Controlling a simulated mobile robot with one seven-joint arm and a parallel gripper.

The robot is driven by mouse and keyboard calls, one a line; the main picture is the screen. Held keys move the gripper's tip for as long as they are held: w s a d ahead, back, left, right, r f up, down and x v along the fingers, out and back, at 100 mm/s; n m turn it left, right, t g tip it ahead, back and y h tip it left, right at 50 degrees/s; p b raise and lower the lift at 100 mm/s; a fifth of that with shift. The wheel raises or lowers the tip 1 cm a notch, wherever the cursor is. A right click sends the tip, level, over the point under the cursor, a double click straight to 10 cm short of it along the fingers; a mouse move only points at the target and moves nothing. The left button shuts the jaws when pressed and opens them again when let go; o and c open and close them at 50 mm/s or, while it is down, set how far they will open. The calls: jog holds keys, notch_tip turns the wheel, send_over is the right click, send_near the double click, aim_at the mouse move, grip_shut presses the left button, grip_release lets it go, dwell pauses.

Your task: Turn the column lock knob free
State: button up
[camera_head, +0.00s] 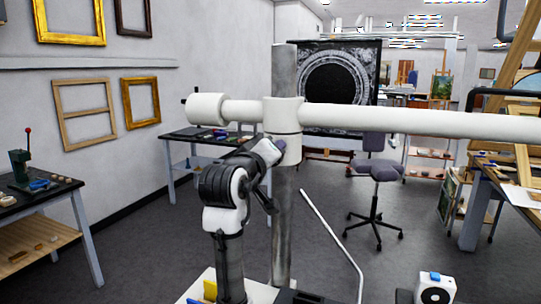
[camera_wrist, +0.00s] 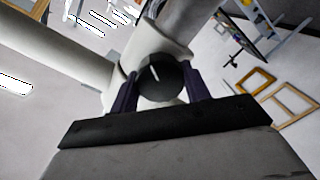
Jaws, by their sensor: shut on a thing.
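The column lock knob (camera_wrist: 162,77) is a dark round knob with a light mark on its face. It sits on the white collar (camera_wrist: 155,40) where the white horizontal arm meets the grey column. In the wrist view my gripper (camera_wrist: 159,88) is shut on the knob, one finger on each side. In the head view my gripper (camera_head: 275,149) is at the lower part of the white collar (camera_head: 284,118) on the grey column (camera_head: 284,220). The knob is hidden there behind my gripper and arm.
The white horizontal boom (camera_head: 420,119) runs to the right from the collar, with a short thick end (camera_head: 206,108) at left. A workbench (camera_head: 200,138) stands behind and another (camera_head: 40,200) at left. An office chair (camera_head: 375,175) stands on open floor at right.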

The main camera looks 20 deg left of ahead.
jog(key=n, duration=0.5)
jog(key=shift+a+n+h, duration=0.1)
jog(key=shift+n+h, duration=0.2)
jog(key=shift+f, duration=0.1)
dwell(0.4)
jog(key=o, duration=1)
jog(key=shift+a, duration=0.1)
jog(key=shift+s, duration=0.15)
jog(key=s+b, duration=0.1)
jog(key=s, duration=0.3)
jog(key=s+b, duration=0.2)
jog(key=s, duration=0.3)
jog(key=s+b, duration=0.2)
jog(key=s, duration=0.2)
jog(key=shift+s+a+r, duration=0.15)
jog(key=shift+s+r, duration=0.15)
jog(key=shift+r, duration=0.1)
jog(key=shift+f, duration=0.1)
